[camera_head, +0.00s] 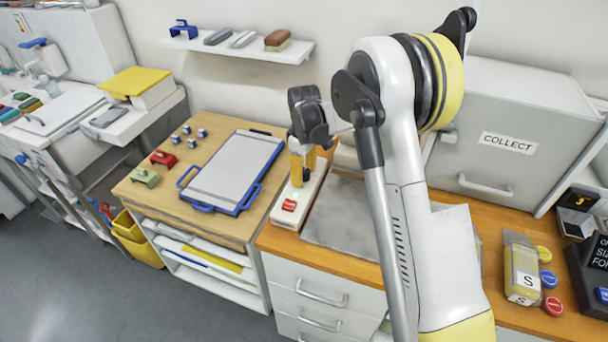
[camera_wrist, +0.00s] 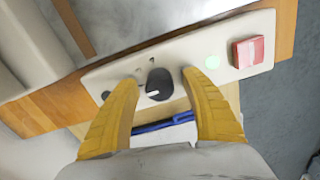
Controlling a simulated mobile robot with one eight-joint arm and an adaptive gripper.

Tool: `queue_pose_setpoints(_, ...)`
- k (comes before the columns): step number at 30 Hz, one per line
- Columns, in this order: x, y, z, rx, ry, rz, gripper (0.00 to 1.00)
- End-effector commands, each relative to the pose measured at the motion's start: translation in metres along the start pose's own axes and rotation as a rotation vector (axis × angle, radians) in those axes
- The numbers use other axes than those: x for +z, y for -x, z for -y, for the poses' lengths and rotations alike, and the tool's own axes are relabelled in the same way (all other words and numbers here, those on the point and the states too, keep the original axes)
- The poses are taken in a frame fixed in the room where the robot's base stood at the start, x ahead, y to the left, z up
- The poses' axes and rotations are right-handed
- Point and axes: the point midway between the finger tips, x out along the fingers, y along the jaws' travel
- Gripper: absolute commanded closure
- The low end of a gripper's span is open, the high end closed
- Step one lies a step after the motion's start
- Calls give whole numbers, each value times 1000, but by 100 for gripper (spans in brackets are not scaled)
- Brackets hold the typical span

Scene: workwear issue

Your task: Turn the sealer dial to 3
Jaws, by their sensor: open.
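The sealer's cream control panel (camera_wrist: 105,80) shows in the wrist view, with a black round dial (camera_wrist: 159,84) bearing a short white pointer mark toward its left side. The small marks around the dial are too blurred to read. My gripper (camera_wrist: 161,79) is open, its yellow fingers on either side of the dial with visible gaps; I cannot tell whether they touch the panel. In the head view my gripper (camera_head: 302,178) points down over the sealer panel (camera_head: 285,216), and it hides the dial there.
A red switch (camera_wrist: 249,52) and a green light (camera_wrist: 212,62) sit on the panel right of the dial. A blue-framed clipboard tray (camera_head: 235,172) lies left of the sealer. A grey COLLECT cabinet (camera_head: 510,110) and a bagged S pack (camera_head: 522,275) are to the right.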

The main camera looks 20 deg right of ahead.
Motion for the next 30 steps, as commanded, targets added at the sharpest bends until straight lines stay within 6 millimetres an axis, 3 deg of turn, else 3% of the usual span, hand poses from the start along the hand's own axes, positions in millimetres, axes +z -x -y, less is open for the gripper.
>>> queue_pose_setpoints(4,0,0,0,0,0,0,46)
queue_pose_setpoints(9,0,0,0,0,0,0,97)
queue_pose_setpoints(10,0,0,0,0,0,0,100)
queue_pose_setpoints(20,0,0,0,0,-38,0,100)
queue_pose_setpoints(30,0,0,0,0,-257,-1,100)
